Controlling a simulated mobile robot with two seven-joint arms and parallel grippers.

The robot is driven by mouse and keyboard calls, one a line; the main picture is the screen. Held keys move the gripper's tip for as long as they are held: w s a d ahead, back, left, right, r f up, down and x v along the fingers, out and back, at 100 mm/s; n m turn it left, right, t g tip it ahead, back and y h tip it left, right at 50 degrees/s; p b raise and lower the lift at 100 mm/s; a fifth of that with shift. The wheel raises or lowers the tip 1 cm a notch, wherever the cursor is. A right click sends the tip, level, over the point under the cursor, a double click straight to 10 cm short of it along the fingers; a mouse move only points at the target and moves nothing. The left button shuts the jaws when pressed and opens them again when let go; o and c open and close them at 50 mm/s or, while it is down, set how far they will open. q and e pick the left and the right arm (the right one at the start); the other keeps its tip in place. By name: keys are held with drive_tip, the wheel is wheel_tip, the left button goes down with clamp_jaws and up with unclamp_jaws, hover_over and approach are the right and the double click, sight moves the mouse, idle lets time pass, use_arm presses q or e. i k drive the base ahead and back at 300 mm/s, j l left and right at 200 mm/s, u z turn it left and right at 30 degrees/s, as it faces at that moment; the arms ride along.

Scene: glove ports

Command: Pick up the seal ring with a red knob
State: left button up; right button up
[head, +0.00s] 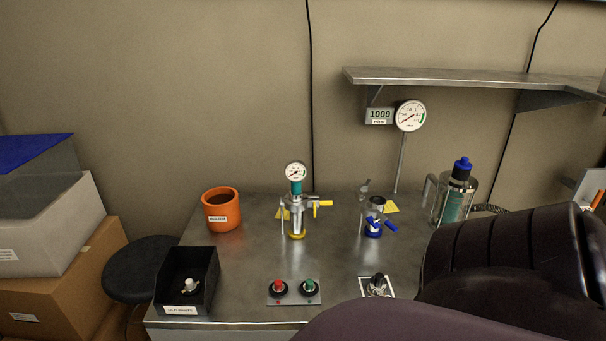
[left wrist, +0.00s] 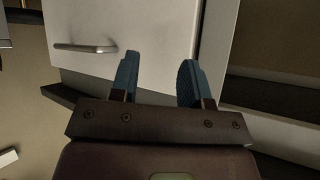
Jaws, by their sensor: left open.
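The seal ring with a red knob (head: 278,287) is a black ring with a red knob in its middle. It sits on a grey plate (head: 294,301) near the front edge of the steel table in the head view. A similar ring with a green knob (head: 310,286) sits on the same plate just to its right. My left gripper (left wrist: 157,66) shows only in the left wrist view. Its two blue fingers are apart and empty, in front of a white cabinet front. My right gripper is not in view.
A black tray (head: 204,281) with a pale part in it stands left of the plate. An orange pot (head: 221,210), a gauge stand (head: 297,202) and a blue-handled fitting (head: 375,218) stand behind. My dark arm links cover the lower right. A cabinet handle (left wrist: 86,48) shows in the wrist view.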

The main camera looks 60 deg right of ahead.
sight(278, 288)
drive_tip(key=z, duration=1.65)
